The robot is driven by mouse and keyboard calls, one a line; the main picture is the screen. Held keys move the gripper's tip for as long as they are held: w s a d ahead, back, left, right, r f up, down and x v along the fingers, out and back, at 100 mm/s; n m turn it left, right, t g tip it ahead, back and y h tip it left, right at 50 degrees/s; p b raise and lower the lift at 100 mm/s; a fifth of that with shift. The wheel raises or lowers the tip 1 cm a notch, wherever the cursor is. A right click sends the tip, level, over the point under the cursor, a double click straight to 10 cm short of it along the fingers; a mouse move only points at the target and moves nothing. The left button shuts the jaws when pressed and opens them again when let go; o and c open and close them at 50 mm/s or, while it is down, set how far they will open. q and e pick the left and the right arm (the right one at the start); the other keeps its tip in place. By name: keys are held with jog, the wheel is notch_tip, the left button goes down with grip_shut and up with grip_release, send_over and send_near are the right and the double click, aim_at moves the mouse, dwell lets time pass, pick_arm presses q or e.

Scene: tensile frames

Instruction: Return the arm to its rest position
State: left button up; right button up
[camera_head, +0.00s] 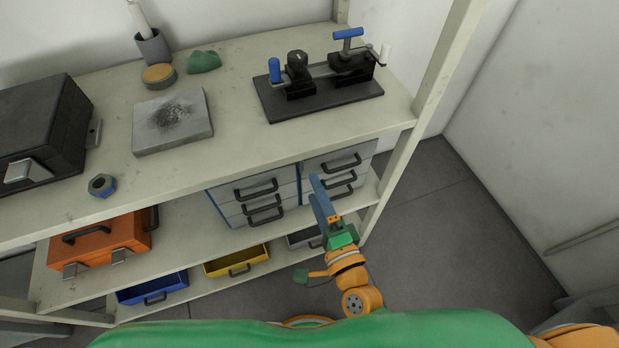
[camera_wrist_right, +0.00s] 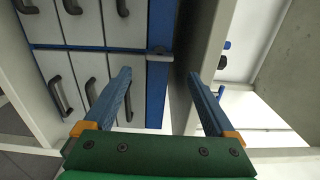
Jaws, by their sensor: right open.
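My right gripper (camera_head: 317,188) is the one that shows in the head view, with blue fingers, a green palm and an orange wrist. It is in front of the workbench's right part, below the bench top and near the drawer cabinets. In the right wrist view its two blue fingers (camera_wrist_right: 158,75) stand well apart with nothing held between them. Behind them are drawer fronts on the left and a pale upright panel on the right. My left gripper is not seen.
The workbench (camera_head: 240,155) carries a black vise fixture (camera_head: 318,92), a grey plate (camera_head: 172,122) and a black case (camera_head: 40,130). Drawer cabinets (camera_head: 250,200), an orange toolbox (camera_head: 98,243) and bins, including a yellow bin (camera_head: 237,262), sit below. Floor (camera_head: 450,230) at right is clear.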

dwell(0.4)
jog(key=s+d+f+n+g+h+p, duration=0.1)
jog(key=s+d+f+n+g+p, duration=0.35)
jog(key=f, duration=0.55)
jog(key=s+d+f+n+g+h+p, duration=0.25)
jog(key=s+f+n+g, duration=0.35)
jog(key=f, duration=0.4)
jog(key=s+d+f+n+g+h, duration=0.1)
jog(key=s+d+f+n+g, duration=0.1)
jog(key=s, duration=0.7)
jog(key=s+d+f+n+g+h+p, duration=0.1)
jog(key=s+d+f+n+g, duration=0.2)
jog(key=s+d, duration=0.4)
jog(key=shift+s+f+n+g, duration=0.35)
jog(key=shift+s+f+n, duration=0.55)
jog(key=shift+s, duration=0.1)
